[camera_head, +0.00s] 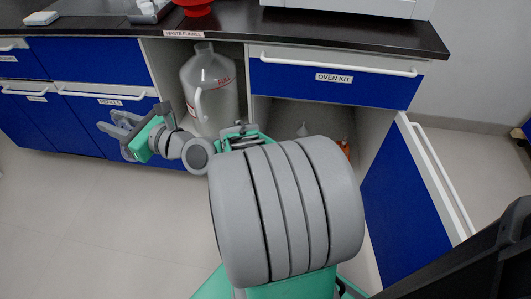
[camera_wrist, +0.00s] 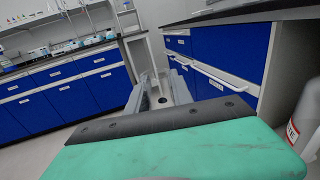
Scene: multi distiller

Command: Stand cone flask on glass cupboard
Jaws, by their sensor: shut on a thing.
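My gripper (camera_head: 118,125) is stretched out to the left, in front of the blue cupboard doors and clear of them. Its fingers also show in the wrist view (camera_wrist: 160,92). They are closed on a pale, see-through thing, which looks like the cone flask (camera_wrist: 162,88). Its outline is hard to make out, and I cannot tell its exact tilt. In the head view the flask cannot be told apart from the fingers. I cannot pick out the glass cupboard by its label in either view.
A large waste jug (camera_head: 211,88) stands in the open bay under the black counter (camera_head: 250,32). The OVEN KIT drawer (camera_head: 333,80) is shut; the blue door (camera_head: 405,205) below it stands open. Another bench (camera_wrist: 65,85) with shelves is at the far left. Open floor (camera_head: 75,230) lies front left.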

